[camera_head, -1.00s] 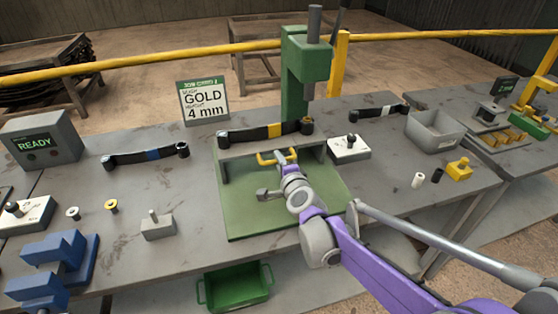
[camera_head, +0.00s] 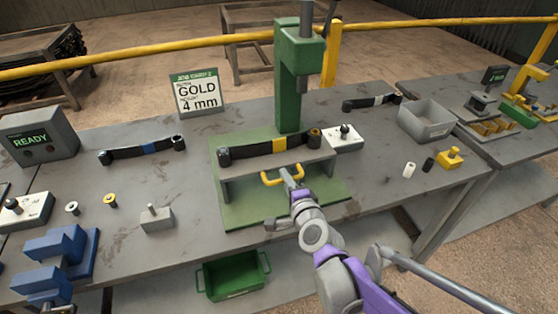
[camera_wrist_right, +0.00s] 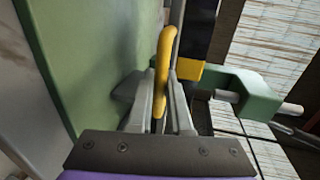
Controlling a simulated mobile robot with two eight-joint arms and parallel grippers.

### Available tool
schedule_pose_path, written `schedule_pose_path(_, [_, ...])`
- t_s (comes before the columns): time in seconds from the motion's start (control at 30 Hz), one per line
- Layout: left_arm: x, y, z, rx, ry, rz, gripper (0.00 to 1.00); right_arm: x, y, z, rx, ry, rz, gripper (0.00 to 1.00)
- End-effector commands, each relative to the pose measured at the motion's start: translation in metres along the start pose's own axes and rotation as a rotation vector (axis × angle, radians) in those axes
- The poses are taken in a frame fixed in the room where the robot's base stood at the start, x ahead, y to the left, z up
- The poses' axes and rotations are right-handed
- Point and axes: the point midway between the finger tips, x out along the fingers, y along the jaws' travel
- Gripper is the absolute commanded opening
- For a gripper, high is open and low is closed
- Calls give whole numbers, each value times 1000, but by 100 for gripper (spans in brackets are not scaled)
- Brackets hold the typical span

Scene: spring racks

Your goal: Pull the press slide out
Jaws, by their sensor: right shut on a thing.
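The press slide (camera_head: 240,171) is a grey plate on the green press base (camera_head: 240,212), standing partly forward of the green press column (camera_head: 290,95). A dark leaf spring with a gold band (camera_head: 279,146) lies across it. The slide's yellow handle (camera_head: 267,181) is at its front edge. My right gripper (camera_head: 288,174) is shut on this handle. In the right wrist view the yellow handle (camera_wrist_right: 165,62) runs between the fingers (camera_wrist_right: 161,100). My left gripper is not in view.
A white box with a black knob (camera_head: 343,138) stands right of the slide. A grey block (camera_head: 157,219) stands left of the base. A green bin (camera_head: 234,278) sits below the table's front edge. A card reading GOLD 4 mm (camera_head: 197,93) stands behind.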

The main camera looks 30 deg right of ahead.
Motion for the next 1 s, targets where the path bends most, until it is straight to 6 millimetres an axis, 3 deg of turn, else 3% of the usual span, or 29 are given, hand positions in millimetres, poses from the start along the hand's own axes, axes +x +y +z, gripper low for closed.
schedule_pose_path(0.1, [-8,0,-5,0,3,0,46,-24,3,0,0,-1,0,0])
schedule_pose_path(0.33, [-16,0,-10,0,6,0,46,-53,10,0,0,-1,0,0])
schedule_pose_path(0.87, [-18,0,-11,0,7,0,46,-64,15,0,0,-1,1,0])
schedule_pose_path(0.9, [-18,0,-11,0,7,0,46,-64,15,0,0,-2,1,21])
schedule_pose_path(1.0, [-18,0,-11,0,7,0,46,-64,14,0,0,-1,1,39])
